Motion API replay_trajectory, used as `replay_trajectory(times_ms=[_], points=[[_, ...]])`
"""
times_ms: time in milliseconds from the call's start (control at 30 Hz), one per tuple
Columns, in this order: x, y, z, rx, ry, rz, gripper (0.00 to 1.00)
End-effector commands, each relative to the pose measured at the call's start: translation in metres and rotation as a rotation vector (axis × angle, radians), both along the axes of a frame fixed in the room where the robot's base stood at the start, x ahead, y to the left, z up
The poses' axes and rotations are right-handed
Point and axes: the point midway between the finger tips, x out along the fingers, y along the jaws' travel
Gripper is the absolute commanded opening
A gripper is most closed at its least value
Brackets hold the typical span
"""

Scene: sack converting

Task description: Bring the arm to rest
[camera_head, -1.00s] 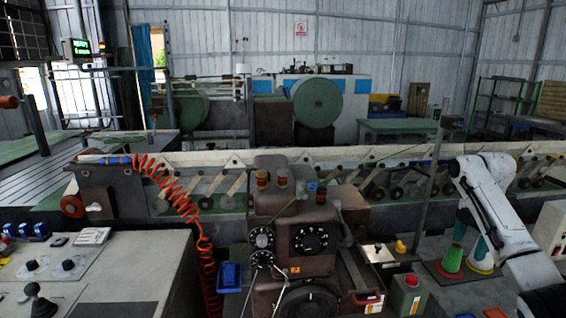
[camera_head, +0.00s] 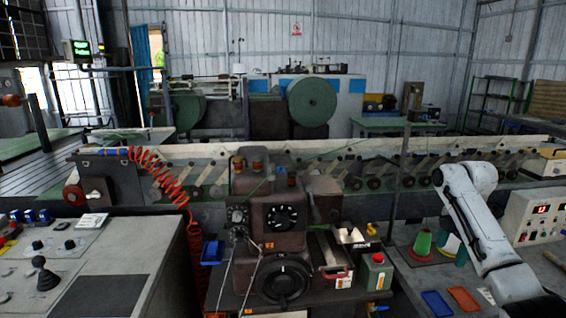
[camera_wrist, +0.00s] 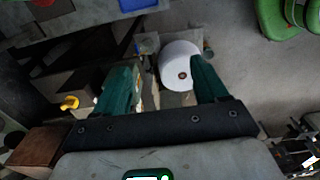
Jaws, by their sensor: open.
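My white arm (camera_head: 478,215) reaches in from the right edge of the head view, bent at a joint high up. Part of my gripper shows as a teal patch (camera_head: 462,256) beside the arm; the rest is hidden there. In the wrist view my gripper (camera_wrist: 163,64) has two dark green fingers set wide apart, with nothing held between them. A white round spool (camera_wrist: 180,65) with a dark centre shows beyond the gap, near the right finger. I cannot tell its distance from the fingers.
A green cone (camera_head: 422,244) stands near the gripper on the right bench. A blue tray (camera_head: 436,303) and an orange tray (camera_head: 463,299) lie in front. A control box (camera_head: 535,217) stands to the right. A brown machine (camera_head: 283,222) fills the middle.

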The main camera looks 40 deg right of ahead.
Motion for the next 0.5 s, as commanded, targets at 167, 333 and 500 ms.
replay_trajectory(times_ms=[167, 333, 500], points=[[0.024, 0.033, -0.023, 0.016, -0.02, -0.022, 0.72], [0.051, 0.078, -0.053, 0.038, -0.045, -0.065, 0.72], [0.078, 0.156, -0.097, 0.082, -0.075, -0.145, 0.72]])
